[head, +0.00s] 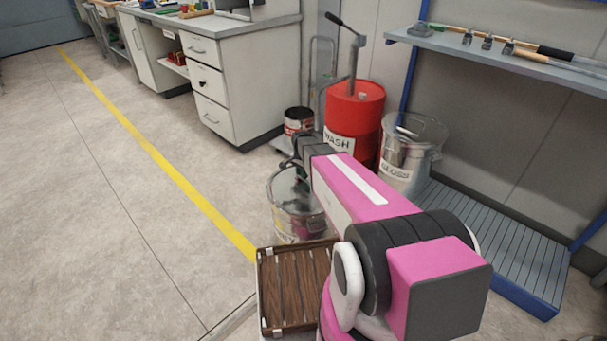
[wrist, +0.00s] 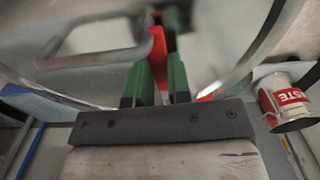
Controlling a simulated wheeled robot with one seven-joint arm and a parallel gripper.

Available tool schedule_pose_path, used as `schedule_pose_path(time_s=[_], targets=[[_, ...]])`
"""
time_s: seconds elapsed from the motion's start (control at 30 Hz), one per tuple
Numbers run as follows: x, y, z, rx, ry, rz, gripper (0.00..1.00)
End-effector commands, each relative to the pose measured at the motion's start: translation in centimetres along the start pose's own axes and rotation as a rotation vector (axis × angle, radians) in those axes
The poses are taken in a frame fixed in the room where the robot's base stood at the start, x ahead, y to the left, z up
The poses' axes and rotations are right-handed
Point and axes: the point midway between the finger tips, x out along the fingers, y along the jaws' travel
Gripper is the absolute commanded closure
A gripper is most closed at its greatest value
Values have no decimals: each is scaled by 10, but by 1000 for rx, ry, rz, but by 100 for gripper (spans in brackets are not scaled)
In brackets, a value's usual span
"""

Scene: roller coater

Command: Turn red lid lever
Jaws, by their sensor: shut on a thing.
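The red lid lever (wrist: 158,44) shows in the wrist view between the green fingers of my gripper (wrist: 160,68), which is shut on it. Parts of the lever near the fingertips are hidden. A metal can with a shiny lid (head: 290,190) stands on the floor in the head view. In the head view my gripper (head: 301,172) is over this can, and my arm hides much of the contact.
A red WASH drum (head: 352,112) with a hand pump stands behind my arm, beside a GLOSS bucket (head: 398,165). A small red-labelled can (head: 298,124) is left of the drum and shows in the wrist view (wrist: 288,98). A shelf rack (head: 530,250) is at right. The left floor is clear.

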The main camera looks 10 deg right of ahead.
Motion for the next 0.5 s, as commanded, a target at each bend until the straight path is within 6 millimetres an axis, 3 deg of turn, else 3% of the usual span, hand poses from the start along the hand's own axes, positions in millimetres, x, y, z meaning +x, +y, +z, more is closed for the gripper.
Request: schedule_pose_path(time_s=[0.5], targets=[[0, -5, 0, 66, -1, -1, 100]])
